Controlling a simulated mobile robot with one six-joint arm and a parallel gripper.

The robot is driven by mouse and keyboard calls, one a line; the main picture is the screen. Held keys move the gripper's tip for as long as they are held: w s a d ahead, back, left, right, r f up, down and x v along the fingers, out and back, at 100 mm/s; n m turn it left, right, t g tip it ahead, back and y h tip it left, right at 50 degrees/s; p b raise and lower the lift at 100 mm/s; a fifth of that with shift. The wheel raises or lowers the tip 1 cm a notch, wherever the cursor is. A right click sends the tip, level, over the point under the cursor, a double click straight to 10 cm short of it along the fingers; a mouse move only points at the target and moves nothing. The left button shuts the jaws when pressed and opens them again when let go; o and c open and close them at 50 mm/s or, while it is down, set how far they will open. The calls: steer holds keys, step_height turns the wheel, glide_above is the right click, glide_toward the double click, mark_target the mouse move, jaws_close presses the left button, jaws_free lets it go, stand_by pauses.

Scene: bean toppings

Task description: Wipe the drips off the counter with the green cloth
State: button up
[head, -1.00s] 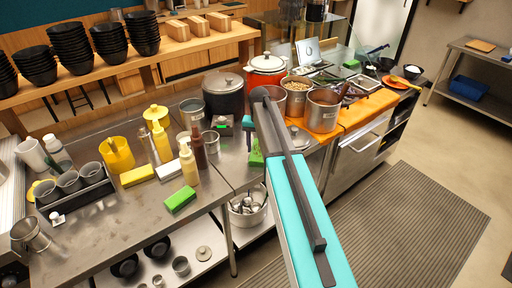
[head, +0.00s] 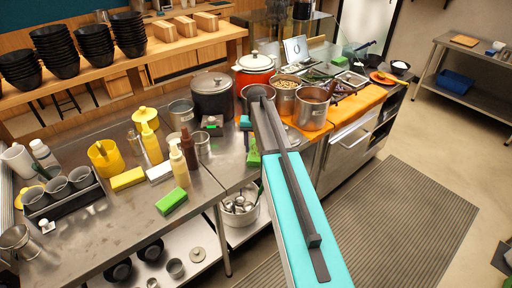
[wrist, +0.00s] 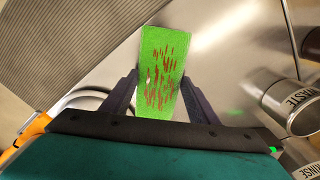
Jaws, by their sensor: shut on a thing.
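The green cloth (wrist: 150,40) is between the two fingers of my gripper (wrist: 160,78) in the wrist view. The fingers are shut on its side edges. Many dark red streaks mark its face. In the head view a part of the cloth (head: 254,158) shows left of my arm, by the front edge of the steel counter (head: 110,235). My arm hides most of the gripper there. I cannot clearly make out drips on the counter; the cloth and my arm cover part of it.
A green block (head: 172,201), a yellow block (head: 127,179) and squeeze bottles stand left on the counter. Pots, including a red one (head: 255,76), stand behind my arm. A steel can marked WASTE (wrist: 291,101) is right of the cloth in the wrist view. Bare counter lies front left.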

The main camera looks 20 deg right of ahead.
steer(key=shift+w+a, duration=0.4)
steer(key=shift+a, duration=0.35)
steer(key=shift+w+a, duration=0.35)
steer(key=shift+a, duration=0.4)
steer(key=shift+w+a, duration=0.4)
steer(key=shift+a, duration=0.35)
step_height(320, 180, up, 8)
steer(key=p, duration=0.4)
stand_by(0.7)
